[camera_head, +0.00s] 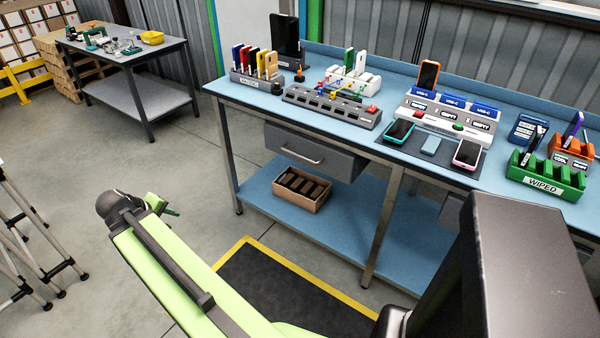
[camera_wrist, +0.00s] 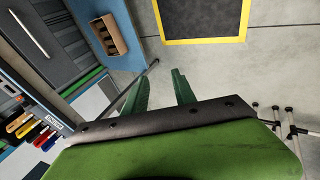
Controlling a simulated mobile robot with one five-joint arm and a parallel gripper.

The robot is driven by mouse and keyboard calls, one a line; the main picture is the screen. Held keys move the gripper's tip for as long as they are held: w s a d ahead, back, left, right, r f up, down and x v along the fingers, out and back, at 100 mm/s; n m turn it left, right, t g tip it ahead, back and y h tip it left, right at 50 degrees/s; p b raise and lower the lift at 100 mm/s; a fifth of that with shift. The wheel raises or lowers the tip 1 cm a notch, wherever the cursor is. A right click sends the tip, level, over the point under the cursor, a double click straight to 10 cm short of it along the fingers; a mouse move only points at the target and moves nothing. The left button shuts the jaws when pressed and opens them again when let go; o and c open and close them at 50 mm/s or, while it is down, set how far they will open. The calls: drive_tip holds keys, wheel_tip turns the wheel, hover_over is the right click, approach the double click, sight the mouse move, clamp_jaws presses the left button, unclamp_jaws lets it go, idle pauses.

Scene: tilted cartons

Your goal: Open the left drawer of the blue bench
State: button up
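The blue bench (camera_head: 232,92) runs across the right of the head view. Its left drawer (camera_head: 335,160) is a grey box under the bench top with a light bar handle (camera_head: 300,152); it looks shut. The drawer (camera_wrist: 60,50) also shows at the upper left of the wrist view, with its handle (camera_wrist: 27,33). My gripper (camera_head: 170,208) is left of the bench, well apart from the drawer. In the wrist view, the two green fingers of my gripper (camera_wrist: 162,72) stand apart with nothing between them.
Racks, phones and a green holder (camera_head: 545,178) stand on the bench top. A yellow-edged dark mat (camera_head: 270,285) lies on the floor. Tripod legs (camera_head: 40,245) stand at the left.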

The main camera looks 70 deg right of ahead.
drive_tip(key=s+d+f+g+h+b, duration=0.1)
drive_tip(key=s+d+f+h+b, duration=0.15)
drive_tip(key=d, duration=0.45)
drive_tip(key=s+d+f+h+b, duration=0.1)
drive_tip(key=s+d+f+b, duration=0.15)
drive_tip(key=d, duration=0.35)
drive_tip(key=g+h+b, duration=0.4)
drive_tip(key=h+b, duration=0.1)
drive_tip(key=b, duration=0.1)
approach(300, 156)
drive_tip(key=b+x, duration=0.3)
drive_tip(key=x, duration=0.7)
drive_tip(key=shift+d+f, duration=0.2)
drive_tip(key=shift+d, duration=0.15)
drive_tip(key=shift+c, duration=0.4)
clamp_jaws()
drive_tip(key=shift+w, duration=0.1)
